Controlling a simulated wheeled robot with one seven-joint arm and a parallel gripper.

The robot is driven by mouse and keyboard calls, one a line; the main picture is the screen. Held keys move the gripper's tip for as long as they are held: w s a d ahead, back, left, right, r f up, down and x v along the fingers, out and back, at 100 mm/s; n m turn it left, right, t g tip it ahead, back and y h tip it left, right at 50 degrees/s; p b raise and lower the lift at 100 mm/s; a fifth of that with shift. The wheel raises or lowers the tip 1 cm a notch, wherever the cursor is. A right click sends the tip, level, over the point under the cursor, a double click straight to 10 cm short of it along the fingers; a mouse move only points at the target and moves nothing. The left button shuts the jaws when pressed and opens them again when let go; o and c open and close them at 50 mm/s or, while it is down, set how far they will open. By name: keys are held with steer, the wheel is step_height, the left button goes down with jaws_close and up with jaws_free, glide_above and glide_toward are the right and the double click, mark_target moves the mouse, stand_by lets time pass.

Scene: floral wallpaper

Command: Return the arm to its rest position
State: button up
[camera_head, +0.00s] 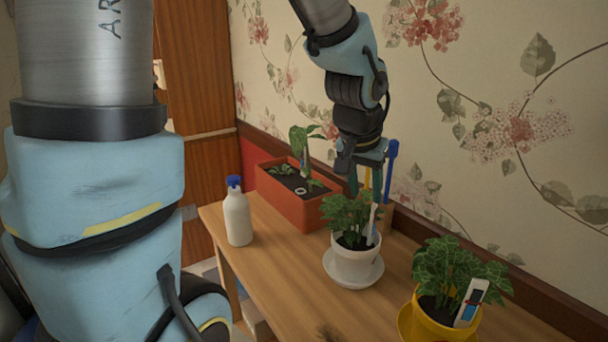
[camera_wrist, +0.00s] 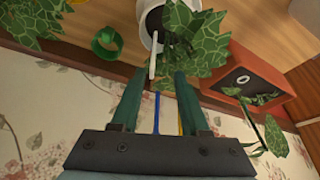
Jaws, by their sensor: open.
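My gripper (camera_head: 362,178) is open and points down at the back of the wooden table, just above or behind the leafy plant in the white pot (camera_head: 352,262). The pot stands on a white saucer, with a white stick in its soil. In the wrist view my two green fingers (camera_wrist: 158,80) are spread with no object held between them. Leaves of the potted plant (camera_wrist: 195,50) lie near the fingertips; whether they touch cannot be told. My arm reaches out over the table. A blue-headed tool (camera_head: 391,160) and a yellow one stand close behind the gripper.
A white bottle with a blue cap (camera_head: 238,216) stands at the left. An orange planter (camera_head: 291,200) is beyond it. A yellow pot (camera_head: 440,318) stands at front right. The wallpapered wall (camera_head: 500,110) is close behind.

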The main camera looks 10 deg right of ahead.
steer(key=a+f+n+g+y, duration=0.1)
steer(key=a+f+n, duration=0.1)
steer(key=a, duration=1.1)
steer(key=a+f+n+y, duration=0.1)
steer(key=a+f+n, duration=0.2)
steer(key=a, duration=1)
steer(key=shift+f+n+g+y, duration=0.3)
steer(key=shift+n+g, duration=0.1)
steer(key=shift+n, duration=0.6)
